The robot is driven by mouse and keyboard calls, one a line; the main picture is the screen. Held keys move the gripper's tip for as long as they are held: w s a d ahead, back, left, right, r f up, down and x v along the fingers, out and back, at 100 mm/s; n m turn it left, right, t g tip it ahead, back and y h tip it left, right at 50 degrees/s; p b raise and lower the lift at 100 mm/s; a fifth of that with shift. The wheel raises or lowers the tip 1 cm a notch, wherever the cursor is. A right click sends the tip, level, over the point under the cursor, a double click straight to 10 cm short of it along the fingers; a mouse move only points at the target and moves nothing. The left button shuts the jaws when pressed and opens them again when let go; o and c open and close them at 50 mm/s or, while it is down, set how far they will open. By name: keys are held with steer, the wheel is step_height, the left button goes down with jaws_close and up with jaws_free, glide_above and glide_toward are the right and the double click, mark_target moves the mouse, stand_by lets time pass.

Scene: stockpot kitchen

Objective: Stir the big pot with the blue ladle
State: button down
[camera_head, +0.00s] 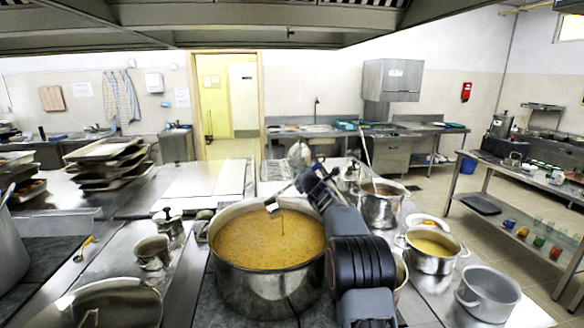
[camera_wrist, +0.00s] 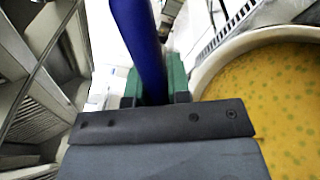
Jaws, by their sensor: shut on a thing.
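The big pot (camera_head: 262,288) stands in front of me in the head view, filled with yellow-orange soup (camera_head: 262,240). Its rim and soup also show at the right of the wrist view (camera_wrist: 275,105). My gripper (camera_wrist: 155,88) has green fingers and is shut on the blue ladle (camera_wrist: 138,35) by its handle. In the head view my arm reaches up along the pot's right side, with its end near the far rim. A thin dark line stands in the soup there; I cannot tell whether it belongs to the ladle. The ladle's bowl is not visible.
A smaller pot of soup (camera_head: 433,262) and an empty grey pot (camera_head: 487,298) stand to the right. A tall steel pot (camera_head: 380,212) is behind my arm. Stacked trays (camera_head: 108,165) are at the left. A hood (camera_head: 230,30) hangs overhead. The worktop behind the big pot has free room.

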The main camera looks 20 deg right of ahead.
steer(key=d+f+m+p, duration=0.4)
steer(key=d+f+m, duration=0.3)
steer(key=f, duration=0.1)
steer(key=shift+f+m+p, duration=0.4)
steer(key=shift+s, duration=0.1)
steer(key=shift+s+d, duration=0.1)
steer(key=shift+d, duration=0.05)
stand_by(0.4)
stand_by(2.1)
